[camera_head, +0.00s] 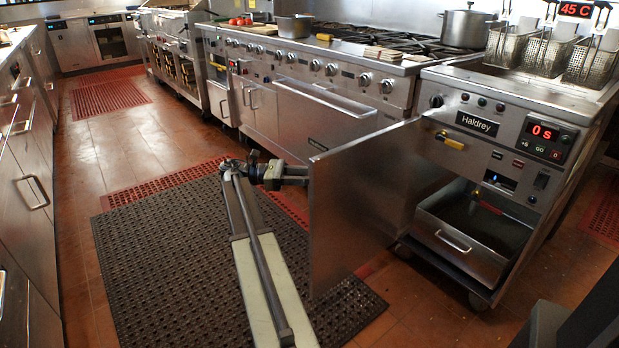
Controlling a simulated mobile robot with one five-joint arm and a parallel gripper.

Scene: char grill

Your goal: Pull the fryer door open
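The fryer (485,180), labelled Haldrey, stands at the right with a red "0 s" display. Its steel door (360,205) stands wide open, swung out from the fryer's left side toward the mats. Inside the uncovered cabinet sits a metal drawer or pan (465,240) with a handle. My gripper (292,174) is at the left side of the door, close to its free edge. The door's far face and any handle on it are hidden. I cannot tell whether my fingers touch or hold anything there.
Dark rubber mats (160,260) lie under my arm. A stove (300,85) with pots runs along the back. Fry baskets (548,50) hang above the fryer. A counter with drawers (25,190) lines the left. Tiled floor is free between.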

